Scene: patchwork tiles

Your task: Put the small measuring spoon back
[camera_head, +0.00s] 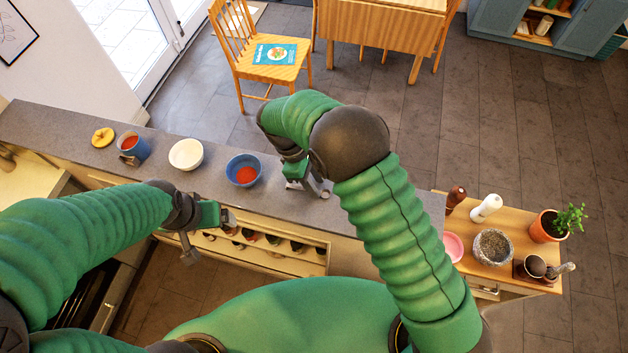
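I cannot make out the small measuring spoon with certainty. My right gripper (309,188) points down over the grey counter (345,215), right of a blue bowl (243,170) of red powder. Its fingers look apart, and I see nothing between them. My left gripper (208,234) is in front of the counter's near edge, with its fingers spread and empty. A blue canister (133,147) with red powder stands at the left, with a dark brownish piece at its near side. Its round yellow lid (103,137) seems to lie beside it.
A white bowl (186,154) stands between canister and blue bowl. An open shelf (265,245) holds several jars below the counter. A wooden side table (510,229) at right carries a granite bowl (492,246), mills, a potted plant (556,223) and a dark cup-like item (535,266).

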